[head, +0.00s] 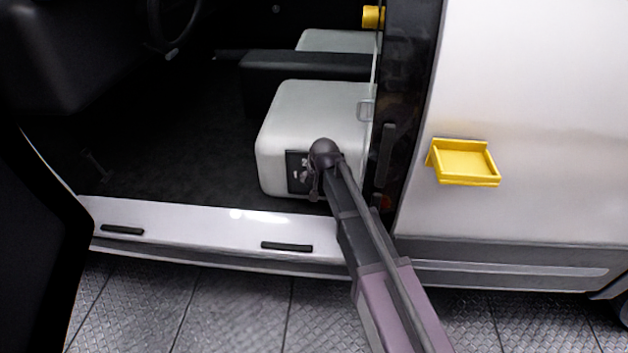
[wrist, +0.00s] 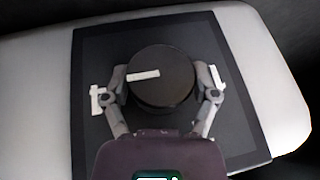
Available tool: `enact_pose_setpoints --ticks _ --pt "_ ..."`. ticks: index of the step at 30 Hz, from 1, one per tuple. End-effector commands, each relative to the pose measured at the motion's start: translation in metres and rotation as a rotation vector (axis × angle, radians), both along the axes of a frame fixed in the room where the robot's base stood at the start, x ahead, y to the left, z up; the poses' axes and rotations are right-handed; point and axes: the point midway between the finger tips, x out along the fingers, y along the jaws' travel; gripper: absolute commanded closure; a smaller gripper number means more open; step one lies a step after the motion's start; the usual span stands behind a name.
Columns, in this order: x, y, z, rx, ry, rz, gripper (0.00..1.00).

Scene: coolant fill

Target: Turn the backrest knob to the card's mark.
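The backrest knob (wrist: 165,80) is a round black dial with a white pointer bar, on a dark square panel (wrist: 95,50) on the pale seat side. The bar points left. The panel (head: 293,160) also shows in the head view, partly hidden by my gripper (head: 315,185). In the wrist view my gripper (wrist: 161,85) has one finger on each side of the knob, both pressed close against its rim. White marks show beside the left finger and the right finger, partly covered. I cannot make out a card with a mark.
The pale seat (head: 310,110) stands inside the open vehicle doorway, above a white sill (head: 210,225). The dark door pillar (head: 400,110) is close right of my arm. An empty yellow tray (head: 463,160) sticks out from the white body panel. A steering wheel is at the upper left.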

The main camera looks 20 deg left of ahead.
Motion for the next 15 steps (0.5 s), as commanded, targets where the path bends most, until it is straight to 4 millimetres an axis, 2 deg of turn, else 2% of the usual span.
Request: enact_pose_setpoints --ticks 1,2,15 --pt "0.0002 0.0007 0.0000 0.001 0.000 0.000 0.04" --pt "0.0002 0.0006 0.0000 0.000 0.000 0.000 0.00" --pt "0.0003 0.0001 0.0001 -0.002 -0.001 0.000 0.00"
